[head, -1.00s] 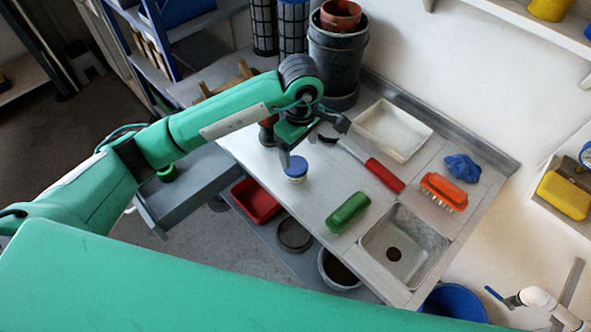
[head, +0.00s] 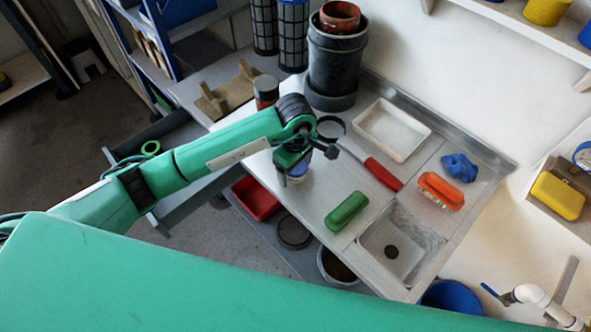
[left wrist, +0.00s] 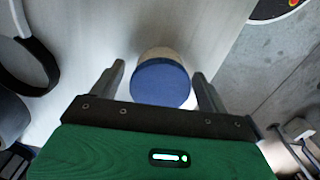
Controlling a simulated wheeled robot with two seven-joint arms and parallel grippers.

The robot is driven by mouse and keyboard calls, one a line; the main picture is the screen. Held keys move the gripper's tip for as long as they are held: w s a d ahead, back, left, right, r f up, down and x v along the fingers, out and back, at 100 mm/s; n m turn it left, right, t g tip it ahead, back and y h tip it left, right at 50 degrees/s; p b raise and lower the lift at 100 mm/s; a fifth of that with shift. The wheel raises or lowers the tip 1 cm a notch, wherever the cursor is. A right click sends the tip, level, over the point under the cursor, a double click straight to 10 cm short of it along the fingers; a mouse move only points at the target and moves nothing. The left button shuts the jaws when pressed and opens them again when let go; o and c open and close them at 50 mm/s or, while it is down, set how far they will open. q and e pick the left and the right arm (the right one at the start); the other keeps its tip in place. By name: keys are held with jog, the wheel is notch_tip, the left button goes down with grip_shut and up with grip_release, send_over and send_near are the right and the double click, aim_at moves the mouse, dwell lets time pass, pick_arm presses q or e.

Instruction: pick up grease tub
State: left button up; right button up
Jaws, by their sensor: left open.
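The grease tub (left wrist: 160,84) has a blue lid and a pale body and stands on the metal bench. In the left wrist view it sits between the two fingers of my left gripper (left wrist: 158,86), with a gap on each side. In the head view my left gripper (head: 290,178) is right over the tub (head: 297,173) and hides most of it. The gripper is open and holds nothing. My right gripper is not in view.
On the bench (head: 314,200) are a green block (head: 346,211), a red-handled tool (head: 383,175), an orange brush (head: 441,191), a blue cloth (head: 459,167) and a white tray (head: 392,129). A sink (head: 402,244) lies at right. A dark bucket (head: 334,65) stands behind.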

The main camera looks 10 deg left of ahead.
pick_arm(q)
jog(key=c, duration=1.1)
